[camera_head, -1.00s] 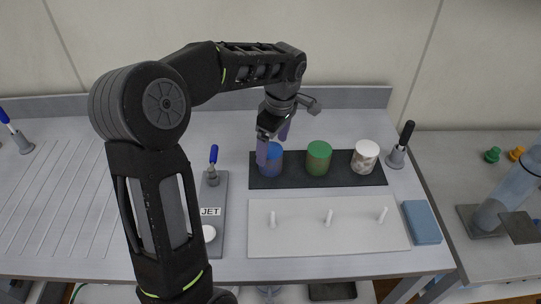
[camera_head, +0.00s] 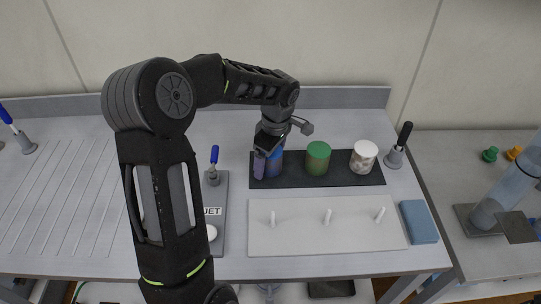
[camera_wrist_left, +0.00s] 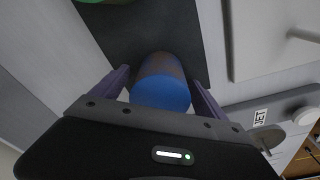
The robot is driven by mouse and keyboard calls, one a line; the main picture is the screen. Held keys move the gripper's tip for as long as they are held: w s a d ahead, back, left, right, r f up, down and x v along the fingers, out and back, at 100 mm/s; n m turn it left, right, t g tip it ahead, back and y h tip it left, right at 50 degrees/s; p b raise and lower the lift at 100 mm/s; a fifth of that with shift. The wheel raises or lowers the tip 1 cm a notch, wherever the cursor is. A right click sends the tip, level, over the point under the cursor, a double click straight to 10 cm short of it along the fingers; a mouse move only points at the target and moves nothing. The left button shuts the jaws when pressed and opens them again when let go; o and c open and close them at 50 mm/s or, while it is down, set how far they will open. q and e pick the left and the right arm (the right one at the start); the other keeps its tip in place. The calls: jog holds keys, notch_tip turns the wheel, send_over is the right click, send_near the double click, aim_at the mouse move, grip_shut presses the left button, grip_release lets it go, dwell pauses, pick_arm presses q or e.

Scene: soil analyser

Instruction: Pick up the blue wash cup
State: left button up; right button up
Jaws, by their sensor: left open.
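The blue wash cup (camera_head: 274,164) stands at the left end of a dark tray (camera_head: 332,182), partly hidden by my left gripper (camera_head: 266,166). In the left wrist view the blue cup (camera_wrist_left: 161,84) lies between the two purple fingers of my left gripper (camera_wrist_left: 163,85). The fingers are open, one on each side of the cup, with a small gap at least on one side; I cannot tell if either touches it. My right gripper is not in view.
A green cup (camera_head: 317,157) and a white cup (camera_head: 363,156) stand to the right on the same tray. A white board with pegs (camera_head: 290,238) lies in front. A grey plate with a blue-handled lever (camera_head: 214,165) is to the left. A blue block (camera_head: 419,222) lies at right.

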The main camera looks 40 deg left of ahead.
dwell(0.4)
pick_arm(q)
grip_shut()
dwell(0.8)
